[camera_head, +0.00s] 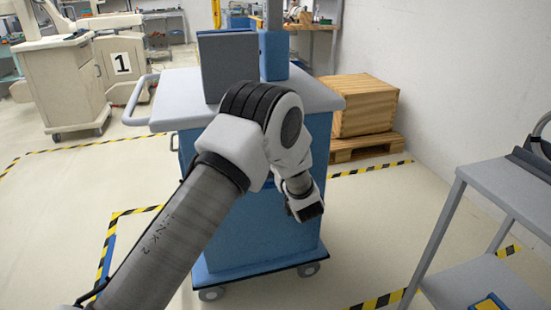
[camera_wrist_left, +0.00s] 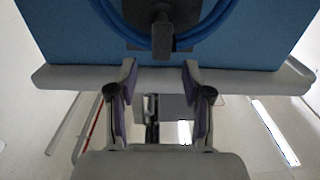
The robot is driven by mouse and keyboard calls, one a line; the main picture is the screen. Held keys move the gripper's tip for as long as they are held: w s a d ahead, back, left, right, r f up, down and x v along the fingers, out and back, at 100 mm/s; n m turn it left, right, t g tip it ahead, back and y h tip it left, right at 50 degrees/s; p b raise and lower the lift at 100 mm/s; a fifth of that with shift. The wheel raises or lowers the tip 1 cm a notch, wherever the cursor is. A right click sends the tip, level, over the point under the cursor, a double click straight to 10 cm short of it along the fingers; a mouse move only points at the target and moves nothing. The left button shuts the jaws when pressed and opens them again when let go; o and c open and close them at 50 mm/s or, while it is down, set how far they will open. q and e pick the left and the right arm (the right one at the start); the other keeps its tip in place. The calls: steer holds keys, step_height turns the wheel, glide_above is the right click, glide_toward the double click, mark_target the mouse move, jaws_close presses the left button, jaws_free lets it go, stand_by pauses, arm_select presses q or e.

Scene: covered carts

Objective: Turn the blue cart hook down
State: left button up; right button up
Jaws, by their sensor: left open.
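The blue cart (camera_head: 270,235) with a light grey top stands straight ahead in the head view. My left arm crosses in front of it, and its wrist end is near the cart's right part. In the left wrist view, a dark grey hook (camera_wrist_left: 161,32) hangs on the blue cart panel (camera_wrist_left: 70,35), with a blue cable coil (camera_wrist_left: 205,32) around it. My left gripper (camera_wrist_left: 160,68) is open and empty, its fingertips just below the hook's lower end in the picture. I cannot tell whether they touch it. The hook is not visible in the head view. My right gripper is out of view.
A grey shelf cart (camera_head: 490,180) stands at the right. A wooden crate (camera_head: 365,105) on a pallet is behind the blue cart. A beige cart (camera_head: 65,85) stands at the far left.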

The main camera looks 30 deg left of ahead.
arm_select(q)
steer(key=x, duration=0.4)
steer(key=shift+w+a+f, duration=0.1)
steer(key=shift+w+a, duration=0.05)
steer(key=shift+a, duration=0.05)
jaws_close()
